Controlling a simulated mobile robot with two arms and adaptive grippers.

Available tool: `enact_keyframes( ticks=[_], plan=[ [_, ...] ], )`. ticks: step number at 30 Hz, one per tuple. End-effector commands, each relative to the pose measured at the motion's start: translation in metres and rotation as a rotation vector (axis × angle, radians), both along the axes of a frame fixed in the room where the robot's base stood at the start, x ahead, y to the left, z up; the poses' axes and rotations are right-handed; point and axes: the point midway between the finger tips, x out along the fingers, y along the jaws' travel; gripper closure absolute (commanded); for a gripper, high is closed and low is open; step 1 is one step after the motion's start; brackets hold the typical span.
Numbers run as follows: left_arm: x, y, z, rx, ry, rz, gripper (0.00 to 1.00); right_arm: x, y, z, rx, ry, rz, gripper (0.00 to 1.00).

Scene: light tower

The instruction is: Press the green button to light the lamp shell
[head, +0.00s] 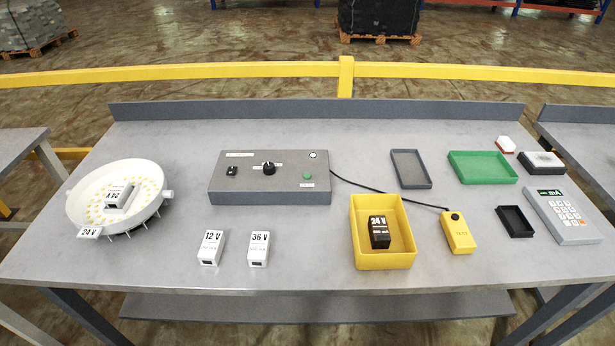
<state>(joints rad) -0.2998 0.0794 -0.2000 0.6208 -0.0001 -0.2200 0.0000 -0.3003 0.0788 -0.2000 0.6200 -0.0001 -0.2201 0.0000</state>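The green button (307,176) sits on the right part of the top of a grey control box (225,190). The box also carries a black rotary knob (268,168), a small dark switch (232,171) and a small round light (313,155). The lamp shell (74,207) is a white round dish with yellow dots, tilted, at the left of the table. A white block lies inside it and a "24 V" tag is at its front edge. Neither of my grippers is in view.
White blocks marked 12 V (210,248) and 36 V (258,249) stand at the front. A yellow bin (384,261) holds a black 24 V block (379,231). A yellow tester (458,233) is cabled to the box. Trays and a calculator-like device (562,215) fill the right.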

Motion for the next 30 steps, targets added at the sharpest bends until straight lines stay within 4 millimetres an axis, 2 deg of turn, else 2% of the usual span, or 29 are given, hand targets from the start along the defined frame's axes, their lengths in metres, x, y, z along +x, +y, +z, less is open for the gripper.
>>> enact_keyframes(
  ticks=[1,6,8,9,30],
  plan=[
    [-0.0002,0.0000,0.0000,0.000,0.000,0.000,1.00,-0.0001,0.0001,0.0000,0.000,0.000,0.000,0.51],
    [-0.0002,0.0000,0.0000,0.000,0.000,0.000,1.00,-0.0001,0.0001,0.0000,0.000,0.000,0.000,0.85],
    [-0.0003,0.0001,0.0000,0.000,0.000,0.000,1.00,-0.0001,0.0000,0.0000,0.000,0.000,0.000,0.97],
    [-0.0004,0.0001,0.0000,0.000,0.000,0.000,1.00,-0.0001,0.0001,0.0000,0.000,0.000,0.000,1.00],
    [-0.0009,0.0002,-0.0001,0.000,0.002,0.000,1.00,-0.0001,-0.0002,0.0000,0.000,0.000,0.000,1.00]
  ],
)
